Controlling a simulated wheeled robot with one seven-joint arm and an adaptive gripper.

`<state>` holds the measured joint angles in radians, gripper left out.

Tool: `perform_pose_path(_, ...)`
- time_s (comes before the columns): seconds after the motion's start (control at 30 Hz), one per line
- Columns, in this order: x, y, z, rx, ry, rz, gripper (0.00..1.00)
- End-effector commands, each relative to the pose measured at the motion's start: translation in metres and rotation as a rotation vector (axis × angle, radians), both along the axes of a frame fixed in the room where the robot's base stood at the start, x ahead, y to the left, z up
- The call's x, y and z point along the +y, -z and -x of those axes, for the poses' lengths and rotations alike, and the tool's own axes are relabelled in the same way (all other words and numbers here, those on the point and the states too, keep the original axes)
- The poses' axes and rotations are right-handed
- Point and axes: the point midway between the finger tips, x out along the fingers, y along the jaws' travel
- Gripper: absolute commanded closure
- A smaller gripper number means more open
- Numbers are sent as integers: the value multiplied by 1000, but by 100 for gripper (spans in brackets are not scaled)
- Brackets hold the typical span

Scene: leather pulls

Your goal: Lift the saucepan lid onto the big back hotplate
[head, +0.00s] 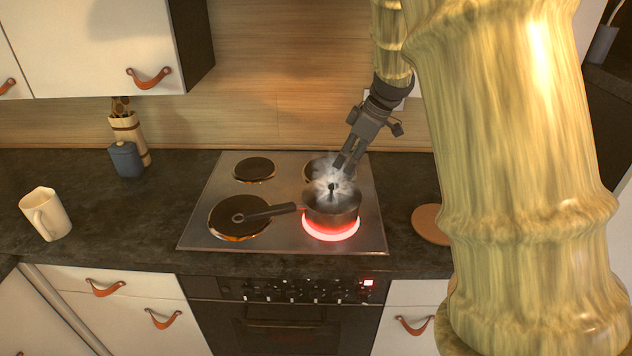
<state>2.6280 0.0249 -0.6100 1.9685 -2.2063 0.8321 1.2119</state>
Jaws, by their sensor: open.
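The saucepan (333,213) stands on the glowing front right hotplate (331,234), its dark handle (270,213) pointing left. Its lid (322,190) appears to sit on top, with a small dark knob (332,187) in the middle; white steam blurs its edge. The big back hotplate (313,170) is at the back right, directly behind the pan, partly hidden by steam and my gripper. My gripper (345,168) points down and to the left, just above and slightly right of the knob. It is open and appears empty, apart from the knob.
The front left hotplate (235,216) lies under the pan handle; the small back left hotplate (254,169) is bare. A round wooden board (430,223) lies right of the hob. A cream jug (46,214), blue jar (126,160) and utensil holder (131,132) stand left.

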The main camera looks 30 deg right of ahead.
Motion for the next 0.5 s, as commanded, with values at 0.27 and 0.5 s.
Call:
perform_pose_path(0.27,9,16,10,-16,-2,-4,45)
perform_pose_path(0.5,15,44,-9,-7,-1,-3,45)
